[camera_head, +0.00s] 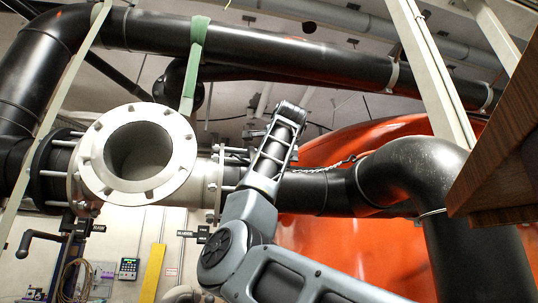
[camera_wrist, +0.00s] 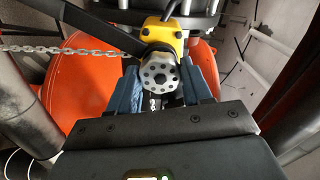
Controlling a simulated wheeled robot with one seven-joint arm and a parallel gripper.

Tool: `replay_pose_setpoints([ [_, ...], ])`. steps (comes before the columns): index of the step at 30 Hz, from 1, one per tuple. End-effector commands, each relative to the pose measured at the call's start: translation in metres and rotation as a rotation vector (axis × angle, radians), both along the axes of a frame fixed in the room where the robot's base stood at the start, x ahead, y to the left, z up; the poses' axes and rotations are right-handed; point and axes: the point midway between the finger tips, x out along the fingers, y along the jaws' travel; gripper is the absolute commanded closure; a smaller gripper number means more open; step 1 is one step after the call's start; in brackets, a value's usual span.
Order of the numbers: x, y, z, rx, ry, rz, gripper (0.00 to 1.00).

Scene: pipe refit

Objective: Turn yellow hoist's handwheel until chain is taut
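The yellow hoist (camera_wrist: 163,32) is at the top middle of the wrist view. Its round grey handwheel (camera_wrist: 160,76), with a ring of holes and a dark hub, faces the camera. My gripper (camera_wrist: 160,80) has one blue finger on each side of the handwheel, close to its rim. I cannot tell whether the fingers press on it. A metal chain (camera_wrist: 50,52) runs left from the hoist in the wrist view. The chain (camera_head: 330,167) in the head view dips slightly. My gripper (camera_head: 291,112) is raised at mid-picture there; the hoist cannot be made out.
A grey flanged pipe piece (camera_head: 185,150) sits left of my arm in line with black pipes (camera_head: 280,50). A large orange tank (camera_head: 330,240) stands behind. A green strap (camera_head: 193,65) hangs from the upper pipe. A brown wooden edge (camera_head: 505,150) juts in at right.

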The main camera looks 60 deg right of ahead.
Motion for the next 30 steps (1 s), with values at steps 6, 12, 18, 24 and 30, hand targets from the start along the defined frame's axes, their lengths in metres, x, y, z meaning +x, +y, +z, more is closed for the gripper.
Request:
replay_pose_setpoints([
  [6, 0.0, 0.0, 0.0, 0.0, 0.0, 0.0, 0.3],
  [12, 0.0, 0.0, 0.0, -0.001, 0.0, 0.001, 0.27],
  [18, -0.006, 0.008, -0.001, -0.002, -0.002, 0.002, 0.27],
  [24, -0.028, 0.033, -0.002, -0.002, -0.003, 0.001, 0.27],
  [30, -0.045, 0.053, -0.001, -0.001, -0.002, 0.002, 0.27],
])
